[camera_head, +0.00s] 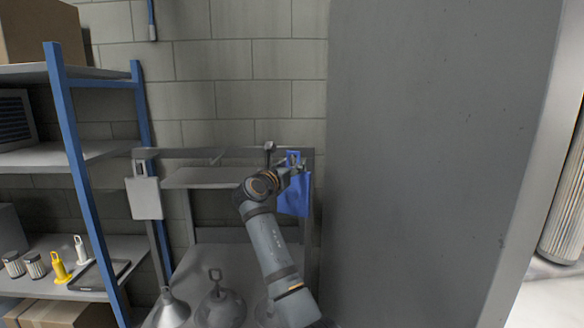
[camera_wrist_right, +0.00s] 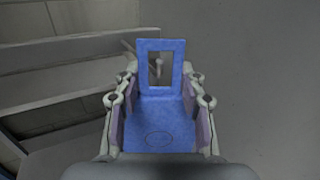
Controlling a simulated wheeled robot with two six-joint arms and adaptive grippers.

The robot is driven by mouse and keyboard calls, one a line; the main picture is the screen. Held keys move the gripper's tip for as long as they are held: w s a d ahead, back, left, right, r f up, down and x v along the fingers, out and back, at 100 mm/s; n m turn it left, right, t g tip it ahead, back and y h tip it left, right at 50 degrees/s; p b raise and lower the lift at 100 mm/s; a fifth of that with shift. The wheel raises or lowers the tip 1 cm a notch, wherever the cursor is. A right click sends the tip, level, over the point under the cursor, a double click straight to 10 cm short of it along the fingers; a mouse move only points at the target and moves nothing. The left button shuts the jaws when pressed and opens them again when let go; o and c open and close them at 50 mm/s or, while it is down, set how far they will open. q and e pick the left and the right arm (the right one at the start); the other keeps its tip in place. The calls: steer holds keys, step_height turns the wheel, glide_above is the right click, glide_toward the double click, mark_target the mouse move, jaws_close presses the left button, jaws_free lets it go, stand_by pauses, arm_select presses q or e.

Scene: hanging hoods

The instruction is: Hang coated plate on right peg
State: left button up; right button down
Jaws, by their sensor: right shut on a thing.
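The coated plate (camera_head: 293,202) is a blue plate with a rectangular hole in its upper tab. My right gripper (camera_head: 297,166) is shut on it at the right end of the rack (camera_head: 225,153). In the right wrist view the blue plate (camera_wrist_right: 160,128) lies between both fingers of my right gripper (camera_wrist_right: 158,100), tab pointing away. A small peg tip (camera_wrist_right: 158,63) shows through or behind the hole; I cannot tell whether it passes through. A small round peg-like part (camera_head: 269,146) shows on the top bar, left of the gripper. My left gripper is out of view.
A pale grey plate (camera_head: 144,197) hangs at the rack's left end. Metal hoods with loops (camera_head: 219,307) stand below. A blue-post shelf (camera_head: 82,160) holding small items is at left. A large grey panel (camera_head: 440,160) stands close on the right.

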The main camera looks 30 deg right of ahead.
steer(key=shift+w+d, duration=0.5)
steer(key=shift+w, duration=0.25)
steer(key=shift+f, duration=1.3)
steer(key=c, duration=0.7)
jaws_free()
steer(key=v, duration=1.2)
